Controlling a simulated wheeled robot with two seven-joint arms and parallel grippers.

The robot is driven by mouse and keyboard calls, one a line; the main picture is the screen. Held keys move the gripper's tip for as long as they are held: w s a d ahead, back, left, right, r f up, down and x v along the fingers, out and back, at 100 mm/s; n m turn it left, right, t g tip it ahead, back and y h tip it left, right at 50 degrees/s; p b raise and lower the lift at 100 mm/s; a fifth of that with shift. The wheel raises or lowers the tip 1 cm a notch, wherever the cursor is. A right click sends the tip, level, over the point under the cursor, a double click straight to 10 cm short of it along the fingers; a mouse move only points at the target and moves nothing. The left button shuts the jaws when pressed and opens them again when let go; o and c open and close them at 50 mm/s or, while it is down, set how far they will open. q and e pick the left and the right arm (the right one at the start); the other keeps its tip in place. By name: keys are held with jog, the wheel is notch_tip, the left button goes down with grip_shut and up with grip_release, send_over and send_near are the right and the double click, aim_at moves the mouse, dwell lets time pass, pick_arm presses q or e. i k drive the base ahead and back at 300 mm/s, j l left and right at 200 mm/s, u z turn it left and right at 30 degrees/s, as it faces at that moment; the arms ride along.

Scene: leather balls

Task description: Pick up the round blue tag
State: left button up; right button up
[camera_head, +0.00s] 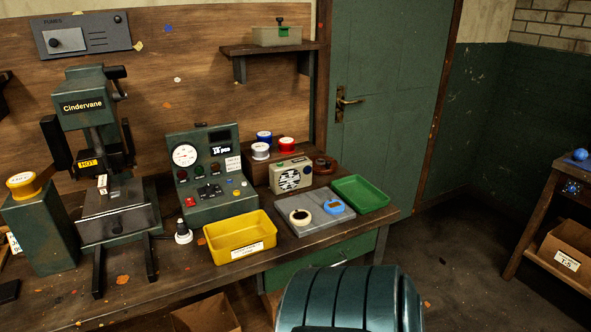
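A small bright blue rounded piece (334,207) with an orange mark on it lies on the grey slab (310,232) near the front of the workbench. It looks like the blue tag, but its exact outline is too small to tell. A cream round piece (293,217) with a dark centre lies just left of it on the same slab. Neither of my grippers shows in the head view.
A yellow bin (240,254) stands left of the slab; a green tray (360,194) lies to its right. A radio-like box (290,175) and spools stand behind. Floor at right is open.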

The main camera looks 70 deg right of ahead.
aim_at(332, 207)
jog(key=z, duration=2.65)
